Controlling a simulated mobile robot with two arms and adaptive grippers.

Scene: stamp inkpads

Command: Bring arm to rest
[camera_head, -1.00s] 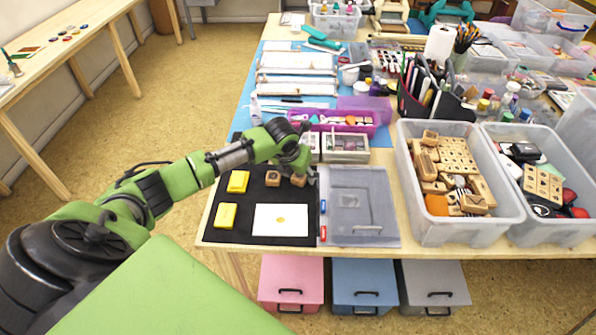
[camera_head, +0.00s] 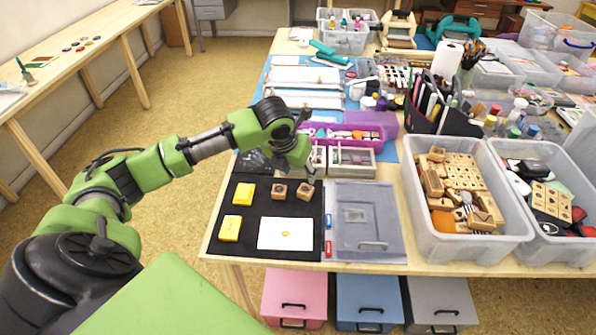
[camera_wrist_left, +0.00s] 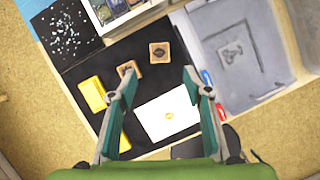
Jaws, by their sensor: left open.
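My left gripper (camera_head: 308,168) is open and empty above the back of the black mat (camera_head: 256,188). In the left wrist view its two fingers (camera_wrist_left: 157,84) are spread wide with nothing between them. Two wooden stamps stand on the mat, the left stamp (camera_head: 279,192) and the right stamp (camera_head: 306,192). Two yellow inkpads, the back inkpad (camera_head: 243,193) and the front inkpad (camera_head: 230,228), lie at the mat's left side. A white card (camera_head: 286,233) with a small yellow-orange mark lies at the front. My right gripper is not in view.
A grey translucent lidded case (camera_head: 364,240) lies right of the mat, with red and blue small items at its left edge. A bin of wooden stamps (camera_head: 468,247) and another bin (camera_head: 556,250) stand further right. A purple tray (camera_head: 388,124) and small boxes sit behind the mat.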

